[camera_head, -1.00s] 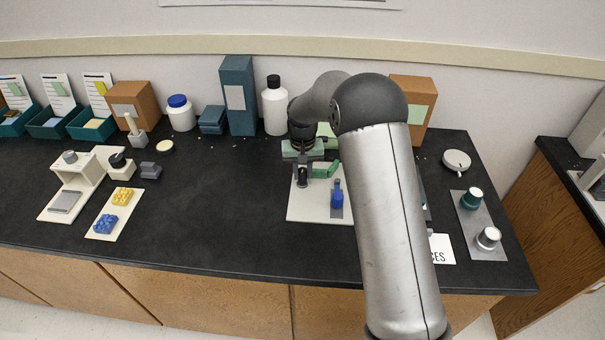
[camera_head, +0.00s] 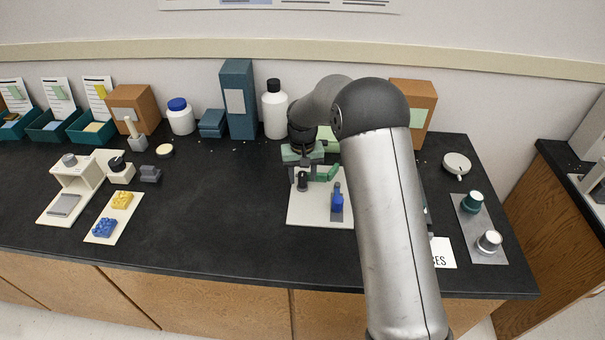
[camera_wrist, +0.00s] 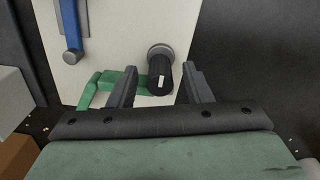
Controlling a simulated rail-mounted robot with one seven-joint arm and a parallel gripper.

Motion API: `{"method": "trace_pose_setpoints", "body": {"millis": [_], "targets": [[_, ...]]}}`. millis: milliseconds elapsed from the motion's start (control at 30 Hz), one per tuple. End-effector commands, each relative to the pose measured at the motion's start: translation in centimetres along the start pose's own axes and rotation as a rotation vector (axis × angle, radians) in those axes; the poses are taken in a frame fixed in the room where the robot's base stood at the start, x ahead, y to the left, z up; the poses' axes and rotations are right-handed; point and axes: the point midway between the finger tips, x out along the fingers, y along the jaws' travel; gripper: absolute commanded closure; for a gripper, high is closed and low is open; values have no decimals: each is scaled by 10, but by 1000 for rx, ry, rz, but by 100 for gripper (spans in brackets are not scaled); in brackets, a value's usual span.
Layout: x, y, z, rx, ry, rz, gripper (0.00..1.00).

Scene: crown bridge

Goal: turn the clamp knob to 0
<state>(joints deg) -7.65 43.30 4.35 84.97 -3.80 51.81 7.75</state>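A black knob (camera_wrist: 160,75) with a white mark stands on a round grey base on a white plate (camera_wrist: 112,40). I take it for the clamp knob; no scale or number is readable. In the head view the knob (camera_head: 302,182) is just below my gripper (camera_head: 303,165). In the wrist view my gripper (camera_wrist: 160,68) is open, its dark fingers left and right of the knob, with a gap showing on each side. I cannot tell how far down the fingers reach. A green lever (camera_wrist: 90,92) and a blue lever (camera_wrist: 73,32) are on the same plate.
My arm hides part of the bench to the right of the plate. A grey plate with a teal knob (camera_head: 472,201) and a silver knob (camera_head: 489,241) lies at right. A white bottle (camera_head: 274,110) and a blue box (camera_head: 238,98) stand behind.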

Motion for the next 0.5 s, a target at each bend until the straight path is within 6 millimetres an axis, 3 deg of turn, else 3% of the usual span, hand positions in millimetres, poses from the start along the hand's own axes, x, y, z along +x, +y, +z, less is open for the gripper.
{"method": "trace_pose_setpoints", "body": {"millis": [133,267,500], "targets": [[-5,0,0,0,1,0,55],[-23,0,-1,1,3,0,55],[-81,0,-1,0,6,-1,55]]}}
